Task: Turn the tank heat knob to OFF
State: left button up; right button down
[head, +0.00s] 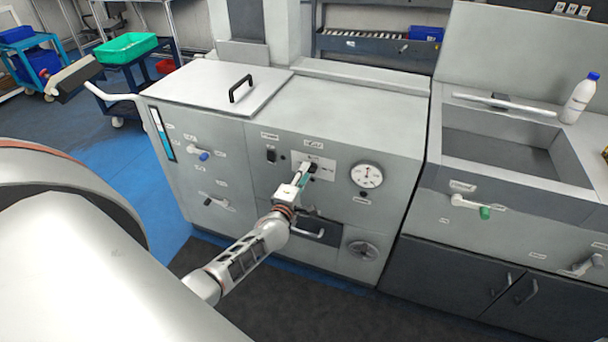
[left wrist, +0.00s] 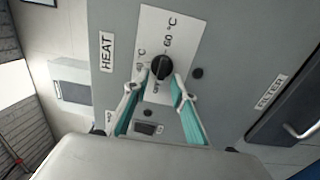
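The tank heat knob (left wrist: 161,67) is round and black, on a white plate (left wrist: 158,30) marked "60 °C" beside a "HEAT" label. In the head view the knob (head: 311,168) is on the front of the grey tank cabinet, partly behind my gripper. My left gripper (head: 303,178) is at the knob. In the left wrist view its teal-lined fingers (left wrist: 161,77) are apart, one tip on each side of the knob's lower part. They look slightly clear of it; contact is not certain. The knob's pointer is too small to read. My right gripper is not in view.
A round gauge (head: 366,175) is right of the knob, and a dark switch (head: 271,156) is left of it. A drawer handle (head: 307,232) and a round handwheel (head: 362,250) are below. A sink unit (head: 498,150) with a white bottle (head: 580,98) stands at right.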

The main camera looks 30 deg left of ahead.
pick_arm(q)
jog(key=shift+s, duration=0.1)
jog(key=v, duration=1.1)
jog(key=shift+s, duration=0.4)
jog(key=s+d+f+m+g+h, duration=0.3)
jog(key=s+d+f+m, duration=0.1)
jog(key=s+d+m, duration=0.6)
jog(key=s+d+f+m+g+h, duration=0.3)
jog(key=s+d+m, duration=0.8)
jog(key=m, duration=0.4)
notch_tip(320, 180, down, 2)
jog(key=shift+s+d+f+g+h, duration=0.2)
jog(key=shift+g+h, duration=0.1)
jog(key=shift+h, duration=0.3)
jog(key=shift+a, duration=0.15)
